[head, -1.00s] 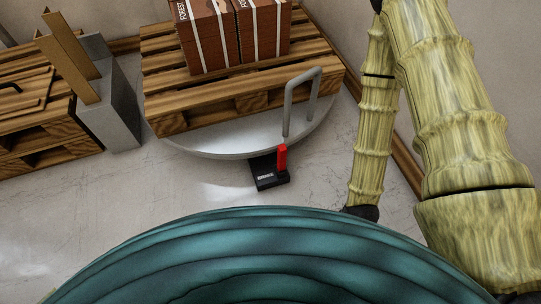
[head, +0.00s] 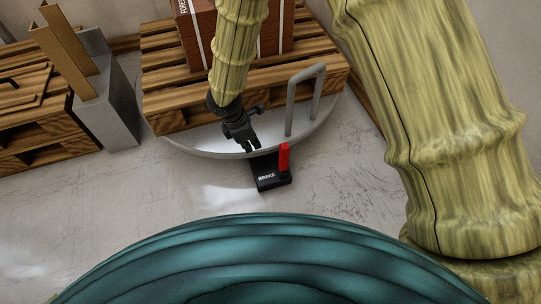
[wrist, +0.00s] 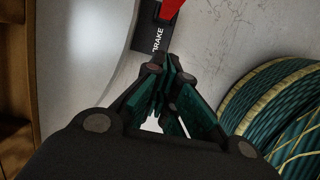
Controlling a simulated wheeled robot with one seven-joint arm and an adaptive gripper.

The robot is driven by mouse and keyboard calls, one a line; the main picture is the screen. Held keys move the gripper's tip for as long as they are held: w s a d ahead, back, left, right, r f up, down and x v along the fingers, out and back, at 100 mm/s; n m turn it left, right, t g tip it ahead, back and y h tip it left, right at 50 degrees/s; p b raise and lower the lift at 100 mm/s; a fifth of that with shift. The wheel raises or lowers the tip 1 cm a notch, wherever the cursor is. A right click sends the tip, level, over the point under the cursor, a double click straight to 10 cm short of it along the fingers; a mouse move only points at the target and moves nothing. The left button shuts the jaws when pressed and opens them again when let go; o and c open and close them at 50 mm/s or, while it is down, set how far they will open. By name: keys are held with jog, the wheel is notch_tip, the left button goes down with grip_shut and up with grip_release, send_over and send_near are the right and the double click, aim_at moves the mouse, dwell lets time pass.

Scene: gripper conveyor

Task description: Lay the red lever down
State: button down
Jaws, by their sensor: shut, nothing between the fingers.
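The red lever (head: 284,157) stands upright on a black base marked BRAKE (head: 272,180), on the floor at the front edge of the round turntable. My gripper (head: 252,149) is just left of the lever and a little higher in the head view, shut and empty, pointing down. In the wrist view my gripper's fingers (wrist: 171,82) are together. The red lever (wrist: 171,8) is cut off at the top edge there, beyond the fingertips, with the black base (wrist: 152,38) beside it. The lever and my gripper look apart.
The grey turntable (head: 205,143) carries a wooden pallet (head: 170,122) with brown boxes (head: 199,36). A grey bent handle (head: 290,100) rises behind the lever. A grey block with wooden boards (head: 107,115) stands at left. The floor left of the base is clear.

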aim_at(283, 160)
dwell(0.3)
jog(key=w+d+f+b, duration=0.2)
jog(key=d+f+b, duration=0.4)
jog(key=f+b, duration=0.2)
jog(key=shift+x, duration=0.8)
jog(key=shift+a, duration=0.15)
jog(key=shift+r, duration=0.15)
jog(key=shift+d+y+p, duration=0.25)
jog(key=shift+y+p, duration=0.15)
jog(key=shift+p, duration=0.2)
